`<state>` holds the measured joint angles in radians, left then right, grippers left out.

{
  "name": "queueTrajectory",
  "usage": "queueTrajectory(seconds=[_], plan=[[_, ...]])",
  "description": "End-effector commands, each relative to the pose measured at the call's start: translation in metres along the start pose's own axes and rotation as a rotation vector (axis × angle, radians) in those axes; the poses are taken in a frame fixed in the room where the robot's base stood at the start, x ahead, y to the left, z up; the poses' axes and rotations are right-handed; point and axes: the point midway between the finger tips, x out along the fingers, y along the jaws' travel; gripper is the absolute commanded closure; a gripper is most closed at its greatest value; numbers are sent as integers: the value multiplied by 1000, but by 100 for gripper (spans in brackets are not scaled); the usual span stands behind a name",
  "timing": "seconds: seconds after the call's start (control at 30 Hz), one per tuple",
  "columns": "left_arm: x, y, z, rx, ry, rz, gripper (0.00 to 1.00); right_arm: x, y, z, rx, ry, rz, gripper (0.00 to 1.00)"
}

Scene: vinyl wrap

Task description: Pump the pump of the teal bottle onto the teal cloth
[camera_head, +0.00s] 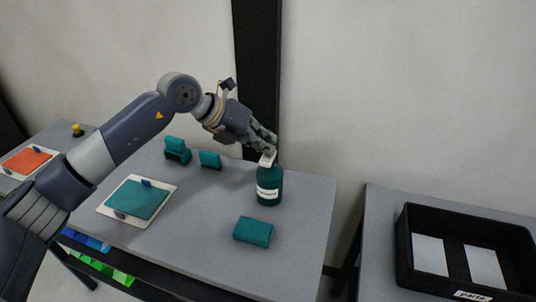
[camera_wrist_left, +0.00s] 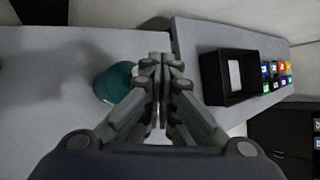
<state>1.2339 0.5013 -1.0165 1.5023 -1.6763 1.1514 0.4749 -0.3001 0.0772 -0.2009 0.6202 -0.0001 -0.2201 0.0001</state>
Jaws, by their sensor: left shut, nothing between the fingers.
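The teal bottle (camera_head: 269,186) stands upright on the grey table, with a white label and a white pump head (camera_head: 267,158) on top. My left gripper (camera_head: 270,147) is shut and empty, its fingertips right at the pump head from above; whether they touch it I cannot tell. In the left wrist view the shut fingers (camera_wrist_left: 161,62) hide part of the bottle (camera_wrist_left: 114,82) beneath them. The folded teal cloth (camera_head: 253,229) lies on the table in front of the bottle, a little to the left. My right gripper is not in view.
A teal sheet on a white board (camera_head: 112,208) lies at the table's left. Two teal blocks (camera_head: 177,151) (camera_head: 210,160) stand behind. A black parts bin (camera_head: 407,264) sits on another table at right, across a gap. The wall is close behind.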

Motion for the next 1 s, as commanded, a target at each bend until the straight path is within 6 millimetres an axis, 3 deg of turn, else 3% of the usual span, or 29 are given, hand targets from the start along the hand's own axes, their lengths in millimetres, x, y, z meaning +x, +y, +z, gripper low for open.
queueTrajectory(seconds=[1.0], plan=[[8,5,-7,-1,6,1,100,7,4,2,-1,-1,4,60]])
